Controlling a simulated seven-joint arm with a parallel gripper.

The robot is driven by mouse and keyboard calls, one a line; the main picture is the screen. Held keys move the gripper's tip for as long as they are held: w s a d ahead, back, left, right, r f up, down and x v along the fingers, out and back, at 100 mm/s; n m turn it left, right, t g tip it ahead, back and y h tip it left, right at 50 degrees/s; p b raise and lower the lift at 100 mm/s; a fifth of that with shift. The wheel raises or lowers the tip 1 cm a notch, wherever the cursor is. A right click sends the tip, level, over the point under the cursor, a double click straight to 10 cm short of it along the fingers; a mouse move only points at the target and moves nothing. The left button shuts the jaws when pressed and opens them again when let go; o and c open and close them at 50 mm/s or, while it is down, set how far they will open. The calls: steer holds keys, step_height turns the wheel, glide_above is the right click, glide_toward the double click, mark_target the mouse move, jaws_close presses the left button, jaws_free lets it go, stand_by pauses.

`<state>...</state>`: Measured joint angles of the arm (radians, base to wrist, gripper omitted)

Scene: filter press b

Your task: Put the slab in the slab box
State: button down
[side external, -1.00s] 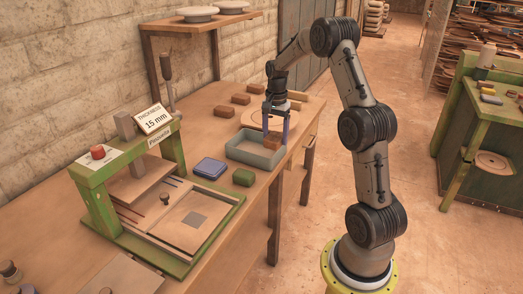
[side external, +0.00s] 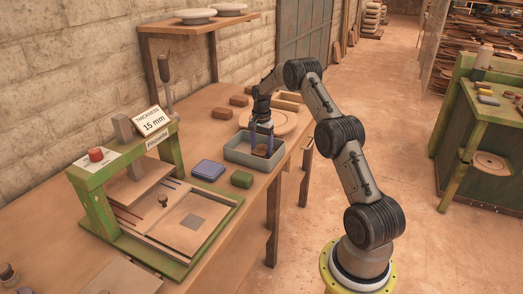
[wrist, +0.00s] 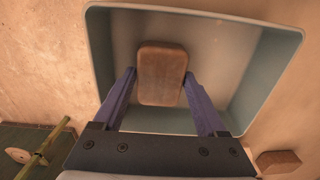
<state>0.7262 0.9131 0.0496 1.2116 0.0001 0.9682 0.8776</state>
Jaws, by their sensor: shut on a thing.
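The slab, a brown rounded block (side external: 263,151), is between the fingers of my gripper (side external: 261,146), inside the walls of the grey-blue slab box (side external: 243,157). In the wrist view the slab (wrist: 162,70) lies lengthwise between my two purple fingers (wrist: 160,82), over the floor of the box (wrist: 275,75). My gripper is shut on the slab. The slab is low in the box; whether it touches the floor cannot be told. The box's near wall hides part of it.
Brown blocks (side external: 222,113) and a round wooden disc (side external: 281,122) lie beyond the box. A green-framed press (side external: 160,215) stands at the left. The table edge is close on the right.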

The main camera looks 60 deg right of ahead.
steer(key=shift+f, duration=0.35)
steer(key=shift+f, duration=0.15)
jaws_free()
